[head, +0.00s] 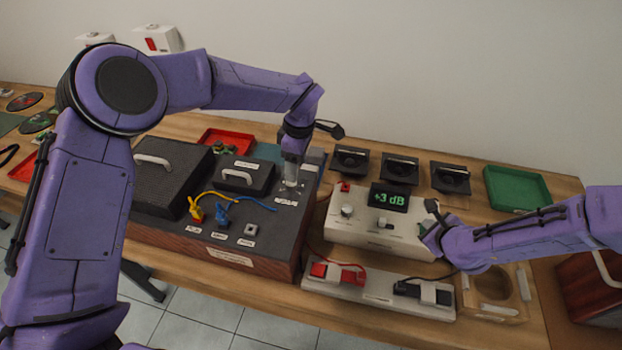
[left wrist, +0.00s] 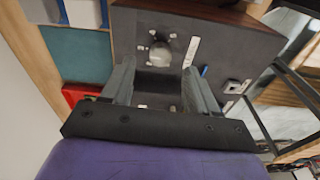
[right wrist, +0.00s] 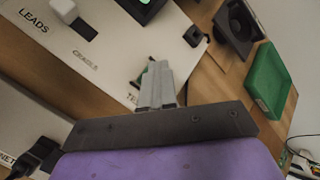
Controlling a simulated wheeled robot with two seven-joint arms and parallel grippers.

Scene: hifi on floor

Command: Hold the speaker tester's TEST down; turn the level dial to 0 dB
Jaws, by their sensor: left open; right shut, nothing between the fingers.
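The white speaker tester (head: 350,232) stands right of the middle in the head view, and its display (head: 390,197) reads +3 dB in green. My right gripper (head: 428,236) is shut and empty at the tester's right end. In the right wrist view its fingertips (right wrist: 158,66) are over the partly hidden TEST label (right wrist: 131,98), with a bit of green beside them. The button itself is mostly hidden. The round level dial (left wrist: 160,54) is on top of the dark unit (head: 268,222). My left gripper (head: 291,182) is open above it, fingers either side; contact cannot be told.
Yellow and blue plugs with leads (head: 196,208) lie on the dark unit near a handled block (head: 245,176). Several black speakers (head: 400,168) and a green tray (head: 517,188) stand behind the tester. A pale base with red and black clips (head: 375,294) lies in front.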

